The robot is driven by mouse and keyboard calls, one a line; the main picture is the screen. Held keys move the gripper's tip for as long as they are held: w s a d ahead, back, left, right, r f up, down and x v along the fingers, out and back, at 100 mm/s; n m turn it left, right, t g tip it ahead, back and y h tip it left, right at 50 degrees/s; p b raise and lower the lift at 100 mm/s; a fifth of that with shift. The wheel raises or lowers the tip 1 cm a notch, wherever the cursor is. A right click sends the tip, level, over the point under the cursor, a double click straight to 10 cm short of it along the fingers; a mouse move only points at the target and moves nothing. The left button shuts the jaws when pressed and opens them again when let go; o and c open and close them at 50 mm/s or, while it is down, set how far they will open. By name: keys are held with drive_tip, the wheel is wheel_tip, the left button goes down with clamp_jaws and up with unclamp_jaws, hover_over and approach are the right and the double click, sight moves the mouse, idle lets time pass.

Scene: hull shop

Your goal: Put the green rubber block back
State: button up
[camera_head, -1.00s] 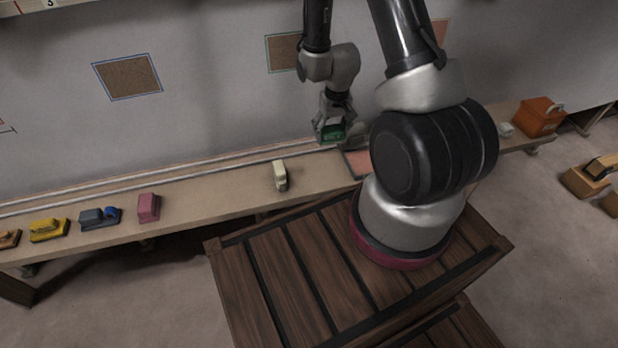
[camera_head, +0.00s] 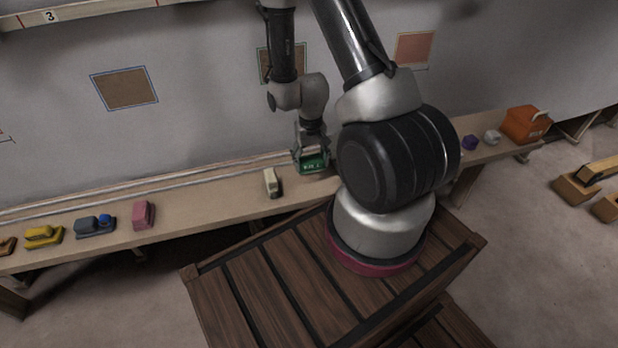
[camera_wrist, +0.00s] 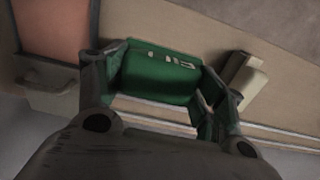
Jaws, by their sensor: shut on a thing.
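The green rubber block (camera_head: 313,163) is between the fingers of my gripper (camera_head: 311,155), at the back part of the long bench in the head view. In the wrist view the green block (camera_wrist: 158,72) has pale marks on its face, and the fingers of my gripper (camera_wrist: 160,88) close on its two sides. The block is low over the bench top; I cannot tell whether it touches the wood.
A cream block (camera_head: 270,183) stands on the bench (camera_head: 205,209) just left of my gripper. A pink block (camera_head: 143,215), a blue-grey one (camera_head: 95,226) and a yellow one (camera_head: 43,237) stand further left. An orange box (camera_head: 525,124) and a purple piece (camera_head: 469,143) are at the right.

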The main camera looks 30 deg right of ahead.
sight(310, 181)
wheel_tip(310, 181, down, 7)
drive_tip(key=shift+r, duration=0.2)
drive_tip(key=shift+f, duration=0.1)
drive_tip(key=o, duration=1)
drive_tip(key=shift+c, duration=0.2)
